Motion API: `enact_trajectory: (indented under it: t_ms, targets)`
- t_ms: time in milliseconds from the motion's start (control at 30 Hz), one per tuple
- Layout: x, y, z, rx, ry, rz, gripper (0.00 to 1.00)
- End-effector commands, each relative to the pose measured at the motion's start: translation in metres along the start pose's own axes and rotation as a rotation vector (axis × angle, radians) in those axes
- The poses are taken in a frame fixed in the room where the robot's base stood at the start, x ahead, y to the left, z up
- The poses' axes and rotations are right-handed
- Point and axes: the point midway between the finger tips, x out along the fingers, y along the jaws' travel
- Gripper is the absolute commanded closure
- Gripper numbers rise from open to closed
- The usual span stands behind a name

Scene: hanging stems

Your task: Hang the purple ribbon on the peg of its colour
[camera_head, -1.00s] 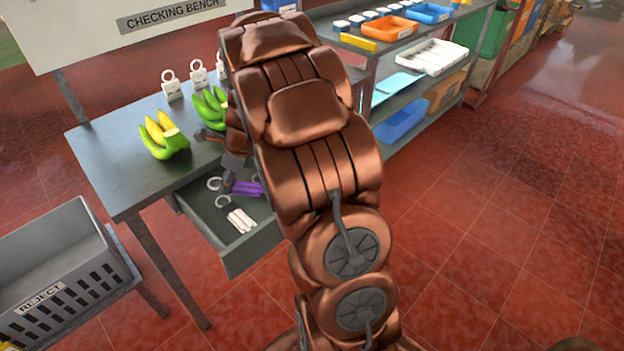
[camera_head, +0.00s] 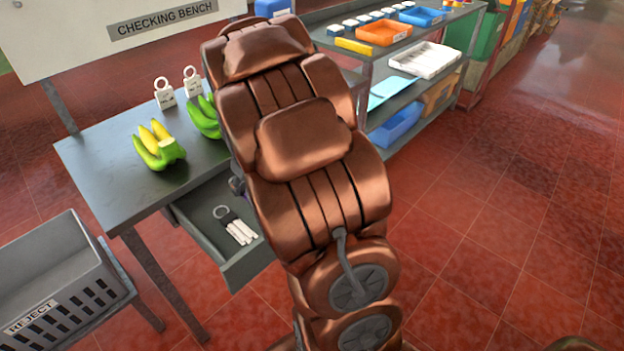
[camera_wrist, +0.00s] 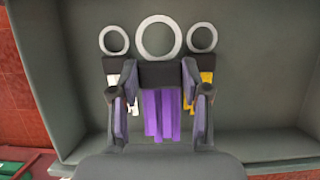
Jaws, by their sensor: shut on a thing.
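The purple ribbon (camera_wrist: 162,115) hangs from a dark band with a white ring above it, in the wrist view. My gripper (camera_wrist: 162,100) is shut on it, with a finger on either side of the band and strips. The ring looks larger than the two rings beside it, so it seems nearer the camera. In the head view my arm hides the purple ribbon and most of my gripper. No coloured peg shows in these frames.
The open drawer (camera_head: 196,233) holds a white ribbon (camera_head: 238,230); a yellow ribbon (camera_wrist: 206,90) lies to the right in the wrist view. Bananas (camera_head: 158,148) and white ring-topped tags (camera_head: 164,95) stand on the bench (camera_head: 95,165). A reject crate (camera_head: 60,275) is lower left.

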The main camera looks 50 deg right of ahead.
Motion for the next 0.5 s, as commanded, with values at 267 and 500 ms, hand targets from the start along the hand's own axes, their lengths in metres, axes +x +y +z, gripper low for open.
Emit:
enact_trajectory:
  t_ms: [267, 500]
  targets:
    - [-0.002, -0.06, 0.0, 0.007, -0.002, -0.004, 0.73]
    - [-0.002, -0.113, -0.001, 0.006, -0.001, -0.004, 0.73]
